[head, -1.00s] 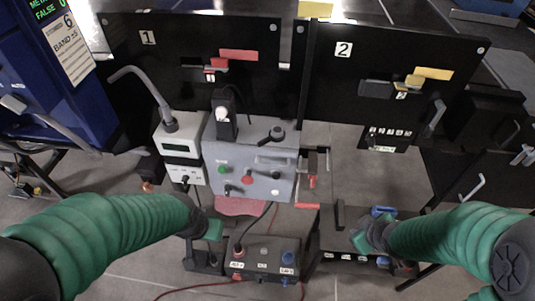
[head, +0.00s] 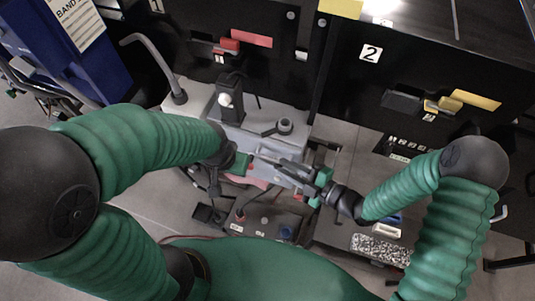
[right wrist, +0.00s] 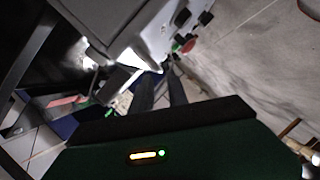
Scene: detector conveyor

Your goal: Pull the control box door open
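The grey control box (head: 262,138) stands at the centre of the head view, with a dark knob (head: 284,125) on its top. Its front is largely hidden by my arms there. In the right wrist view the box's grey front (right wrist: 152,32) shows a red button (right wrist: 187,46) and dark knobs. My right gripper (head: 280,167) is at the right part of the box front; its two dark fingers (right wrist: 160,92) show a gap between them. Whether they touch the door handle is unclear. My left gripper (head: 248,162) is at the box's lower front, its fingers hidden or too small to judge.
A dark unit with a blue knob (head: 286,232) sits below, and a tray of speckled material (head: 380,248) lies lower right.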

